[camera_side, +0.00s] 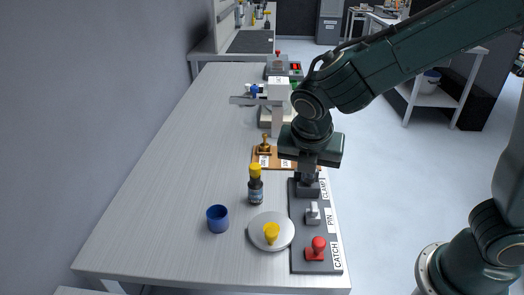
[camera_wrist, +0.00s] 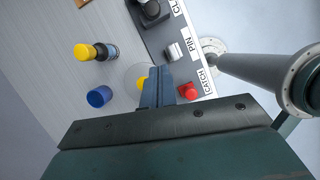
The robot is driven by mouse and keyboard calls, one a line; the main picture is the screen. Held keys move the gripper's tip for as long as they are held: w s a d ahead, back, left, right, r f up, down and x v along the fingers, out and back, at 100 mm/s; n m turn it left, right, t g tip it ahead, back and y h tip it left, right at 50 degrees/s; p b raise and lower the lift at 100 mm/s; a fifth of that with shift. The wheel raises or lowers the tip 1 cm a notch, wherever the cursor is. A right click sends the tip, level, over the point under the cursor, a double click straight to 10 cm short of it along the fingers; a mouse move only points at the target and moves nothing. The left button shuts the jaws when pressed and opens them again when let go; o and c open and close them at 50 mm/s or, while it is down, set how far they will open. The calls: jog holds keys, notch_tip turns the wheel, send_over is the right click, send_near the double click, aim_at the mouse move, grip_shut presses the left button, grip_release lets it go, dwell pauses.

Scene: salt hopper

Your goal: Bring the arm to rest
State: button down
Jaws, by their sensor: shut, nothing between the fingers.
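My gripper (camera_side: 309,172) hangs pointing down over the clamp end of a dark panel (camera_side: 298,261), at the table's right edge. In the wrist view its fingers (camera_wrist: 158,72) are together with nothing between them. The panel carries a dark clamp block (camera_wrist: 150,12), a grey pin (camera_side: 313,213) and a red catch knob (camera_side: 318,246), each beside its label. From the side, the fingertips overlap the clamp block, and I cannot tell whether they touch it. In the wrist view the fingers partly cover a yellow piece on a round pale disc.
A blue cup (camera_side: 217,219), a yellow-capped dark bottle (camera_side: 255,187) and the disc (camera_side: 286,238) with its yellow piece (camera_side: 271,232) stand left of the panel. Behind are a brown board (camera_side: 259,162) and a white device (camera_side: 278,93). The table's left side is clear.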

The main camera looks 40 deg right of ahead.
jog(key=s+d+r+m+t+y, duration=0.1)
jog(key=s+d+r+m, duration=0.3)
jog(key=s+m, duration=0.3)
jog(key=s+d+r+m+t+y, duration=0.2)
jog(key=s+d+r+m, duration=0.3)
jog(key=m, duration=1.2)
jog(key=s+r, duration=0.1)
jog(key=s, duration=0.2)
jog(key=shift+s+d+y, duration=0.15)
jog(key=shift+y, duration=0.15)
jog(key=w+a+f+n+g, duration=0.1)
jog(key=w+f+g, duration=0.1)
jog(key=w+f, duration=0.3)
jog(key=w+a+f+n+g, duration=0.1)
jog(key=w+f+g, duration=0.2)
jog(key=w, duration=1.1)
jog(key=shift+f+n, duration=0.3)
jog(key=shift+f, duration=1)
